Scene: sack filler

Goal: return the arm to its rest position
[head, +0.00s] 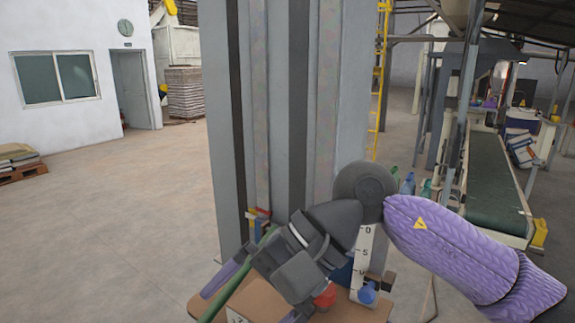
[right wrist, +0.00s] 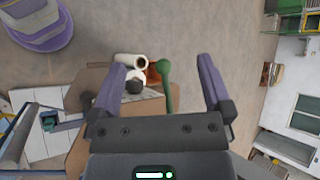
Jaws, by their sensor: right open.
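My right arm comes in from the right of the head view in a purple sleeve. Its dark right gripper (right wrist: 162,63) is open, with two purple fingers apart in the right wrist view. A green rod with a rounded end (right wrist: 165,88) shows between the fingers, with gaps on both sides and no contact visible. In the head view the gripper hangs over a brown-topped stand (head: 250,300) and hides part of it. One purple finger shows there beside a green rod. My left gripper is not in view.
A large grey column (head: 290,100) stands just behind the stand. A white scale strip (head: 363,255), a red knob (head: 325,296) and a blue knob (head: 366,294) are close to the gripper. A green conveyor (head: 492,185) is at right. Open floor (head: 110,210) lies at left.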

